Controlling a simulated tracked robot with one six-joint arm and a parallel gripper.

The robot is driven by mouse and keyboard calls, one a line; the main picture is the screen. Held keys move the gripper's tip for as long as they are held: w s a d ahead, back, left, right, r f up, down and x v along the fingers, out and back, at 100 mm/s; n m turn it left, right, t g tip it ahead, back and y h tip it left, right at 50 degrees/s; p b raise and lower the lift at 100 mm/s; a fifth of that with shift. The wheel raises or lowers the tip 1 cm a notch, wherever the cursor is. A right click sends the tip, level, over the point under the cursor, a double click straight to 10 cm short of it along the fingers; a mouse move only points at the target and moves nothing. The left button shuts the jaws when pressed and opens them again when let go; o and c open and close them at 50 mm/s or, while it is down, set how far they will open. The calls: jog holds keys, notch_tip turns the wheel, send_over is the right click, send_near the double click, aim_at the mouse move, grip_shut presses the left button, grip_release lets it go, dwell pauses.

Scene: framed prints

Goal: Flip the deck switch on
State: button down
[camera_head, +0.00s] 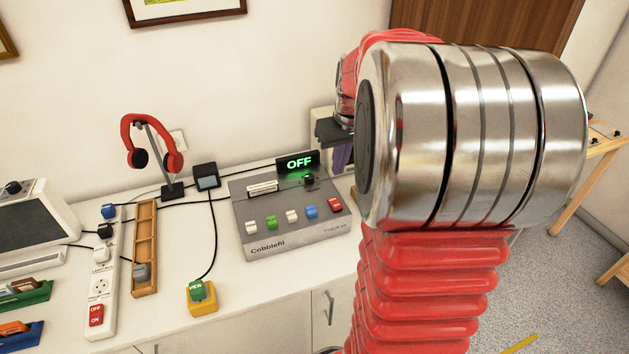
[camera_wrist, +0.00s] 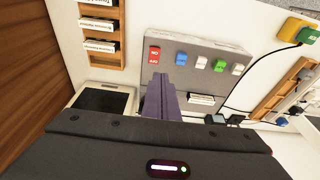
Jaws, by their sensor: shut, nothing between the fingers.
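The grey deck (camera_head: 290,237), marked "Cobblefil", sits on the white counter. Its small black display (camera_head: 298,163) reads OFF in green. A red rocker switch (camera_head: 335,204) is at the right end of its row of coloured switches. In the wrist view the red switch (camera_wrist: 154,54) carries ON and OFF lettering; which side is pressed is unclear. My gripper (camera_wrist: 161,77) is shut and empty, its purple fingers over the deck in the wrist view, with the tips just below the red switch in the picture. In the head view the fingers (camera_head: 342,157) are mostly hidden behind my arm.
A white power strip (camera_head: 104,270) with its own red OFF/ON switch lies left, beside a wooden tray (camera_head: 144,235). A yellow box (camera_head: 201,298) with a green plug, a headphone stand (camera_head: 172,190) and a small dark device (camera_head: 206,176) stand nearby. Black cables cross the counter.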

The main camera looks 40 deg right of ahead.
jog(key=shift+d+f, duration=0.2)
jog(key=shift+d, duration=0.25)
jog(key=shift+d+f, duration=0.2)
jog(key=shift+d, duration=0.25)
jog(key=shift+f, duration=0.1)
send_near(338, 207)
jog(key=x, duration=0.2)
jog(key=w+x, duration=0.1)
jog(key=x, duration=0.2)
jog(key=shift+d, duration=0.2)
jog(key=shift+f, duration=0.7)
jog(key=shift+s+f, duration=0.3)
jog(key=shift+f, duration=0.1)
jog(key=shift+w+r, duration=0.1)
jog(key=shift+w, duration=0.05)
